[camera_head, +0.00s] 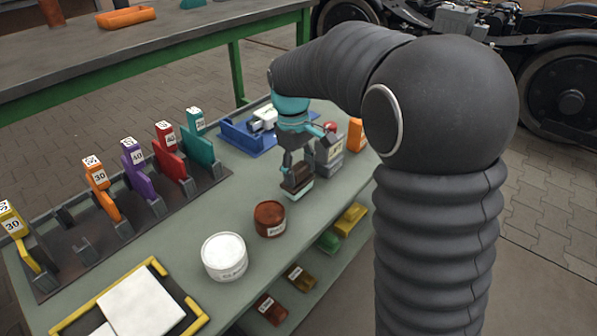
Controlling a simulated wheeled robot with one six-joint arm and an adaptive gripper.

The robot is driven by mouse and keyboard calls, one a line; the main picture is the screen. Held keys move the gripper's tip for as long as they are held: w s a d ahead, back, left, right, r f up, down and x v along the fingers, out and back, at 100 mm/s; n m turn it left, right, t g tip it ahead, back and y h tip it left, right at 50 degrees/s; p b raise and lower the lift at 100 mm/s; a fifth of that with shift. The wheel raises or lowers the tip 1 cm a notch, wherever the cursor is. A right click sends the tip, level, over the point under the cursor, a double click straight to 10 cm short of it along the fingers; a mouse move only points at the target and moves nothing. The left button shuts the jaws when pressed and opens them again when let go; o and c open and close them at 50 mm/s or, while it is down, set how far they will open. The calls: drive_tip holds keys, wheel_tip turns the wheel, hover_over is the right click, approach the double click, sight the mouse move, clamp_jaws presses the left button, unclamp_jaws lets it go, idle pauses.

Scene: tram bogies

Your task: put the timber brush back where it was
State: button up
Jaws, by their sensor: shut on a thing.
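My gripper (297,168) points down over the far part of the grey-green bench top (225,205). It is shut on the timber brush (298,180), a dark brown block with a paler greenish underside. The brush is upright, with its underside facing down. I cannot tell whether it touches the bench or hangs just above it. Part of the brush is hidden by the gripper's fingers. No marked place for the brush can be made out.
A brown tin (269,218) and a white tub (224,257) stand nearer. A grey labelled block (328,158) is close right of my gripper; a blue holder (240,137) lies behind. Coloured numbered tools stand in a rack (128,238) at left. A yellow-edged tray (84,309) is in front.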

sight(294, 165)
drive_tip(key=shift+f, duration=0.25)
drive_tip(key=shift+f, duration=0.2)
drive_tip(key=o, duration=1.1)
drive_tip(key=shift+r, duration=0.15)
wheel_tip(294, 165, up, 12)
drive_tip(key=w+a+p, duration=0.1)
drive_tip(key=p, duration=0.1)
drive_tip(key=s+d+r+m+t+y, duration=0.1)
drive_tip(key=s+d+m+t, duration=0.1)
drive_tip(key=s+d, duration=0.35)
drive_tip(key=s+d+r+m+t, duration=0.1)
drive_tip(key=s+d+m, duration=0.15)
drive_tip(key=s, duration=0.55)
drive_tip(key=shift+s+d+f+m+t, duration=0.7)
drive_tip(key=shift+s+f, duration=0.35)
drive_tip(key=shift+s, duration=0.9)
drive_tip(key=shift+s+d+f+m+t, duration=0.5)
drive_tip(key=shift+s+f+m, duration=0.45)
drive_tip(key=shift+s, duration=1)
drive_tip(key=shift+s+d+f+m+t, duration=0.6)
drive_tip(key=shift+s+f, duration=0.6)
drive_tip(key=shift+s, duration=0.75)
